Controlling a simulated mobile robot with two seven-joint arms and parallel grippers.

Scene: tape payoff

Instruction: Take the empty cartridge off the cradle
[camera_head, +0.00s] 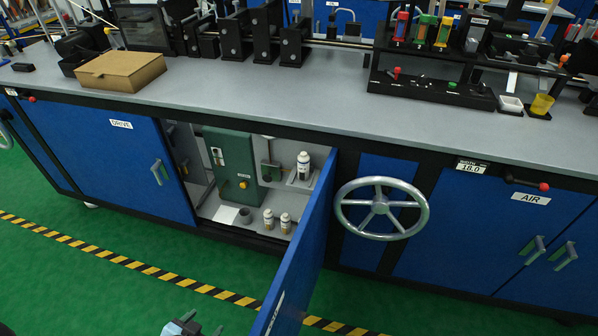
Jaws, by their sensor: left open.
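A white cartridge with a dark band (303,165) stands upright inside the open cabinet, at the right of the green unit. It sits on a small pale bracket (299,182) that looks like the cradle. I cannot tell whether the cartridge is empty. Two smaller white-and-tan bottles (268,220) (285,224) stand on the cabinet floor in front. My left gripper (186,326) is at the bottom edge of the view, partly cut off, open and empty, well below and in front of the cabinet. My right gripper is not in view.
The blue cabinet door (300,255) stands open toward me, right of the cartridge. A handwheel (381,208) projects at right. The green floor in front is clear.

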